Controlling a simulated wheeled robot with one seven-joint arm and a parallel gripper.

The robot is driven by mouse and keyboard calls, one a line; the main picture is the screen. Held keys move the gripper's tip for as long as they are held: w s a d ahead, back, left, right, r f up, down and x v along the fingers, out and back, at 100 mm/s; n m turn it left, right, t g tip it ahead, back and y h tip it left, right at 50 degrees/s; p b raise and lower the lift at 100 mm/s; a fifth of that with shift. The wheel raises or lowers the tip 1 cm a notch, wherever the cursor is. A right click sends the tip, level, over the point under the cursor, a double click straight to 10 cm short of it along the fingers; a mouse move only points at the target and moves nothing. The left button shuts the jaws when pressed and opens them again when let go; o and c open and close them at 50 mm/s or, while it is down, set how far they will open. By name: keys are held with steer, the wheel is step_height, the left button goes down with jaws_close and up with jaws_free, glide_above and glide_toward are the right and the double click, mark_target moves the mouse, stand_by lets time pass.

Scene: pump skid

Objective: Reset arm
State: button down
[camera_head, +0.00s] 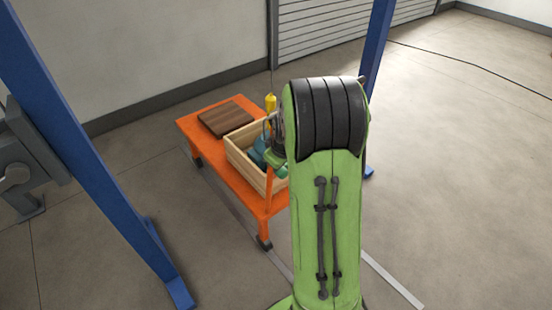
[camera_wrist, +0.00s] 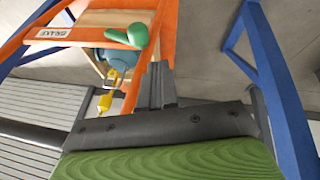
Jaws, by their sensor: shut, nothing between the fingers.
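My arm is green with a black jointed elbow and stands in the middle of the head view. It hides most of my gripper there. In the wrist view my gripper (camera_wrist: 157,84) shows as grey fingers pressed together with nothing between them. Beyond the fingers is an orange cart (camera_wrist: 88,35), which holds a wooden crate (camera_wrist: 103,18) with a teal and a green object inside. I cannot tell how far the fingers are from the cart.
The orange cart (camera_head: 190,127) carries a brown board (camera_head: 226,118) and the wooden crate (camera_head: 239,157). Blue posts (camera_head: 95,165) stand at left and behind my arm. Floor at right is clear except a cable.

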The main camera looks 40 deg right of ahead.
steer(key=s+a+r+m+p, duration=0.1)
steer(key=s+a+r+p, duration=0.25)
steer(key=a+r, duration=0.45)
steer(key=s+a+r+p, duration=0.2)
steer(key=s+a+r, duration=0.25)
steer(key=r, duration=0.45)
steer(key=s+a+r+p, duration=0.2)
steer(key=s+a+r, duration=0.1)
steer(key=s, duration=0.4)
steer(key=s+a+r+m+t+y+p, duration=0.1)
steer(key=s+a+r+p, duration=0.1)
steer(key=s+a+r, duration=0.2)
steer(key=s+a, duration=0.1)
steer(key=s, duration=0.2)
steer(key=shift+s+a+y+p, duration=0.25)
steer(key=shift+s+y+p, duration=0.05)
steer(key=shift+s+p, duration=0.05)
steer(key=shift+r, duration=0.1)
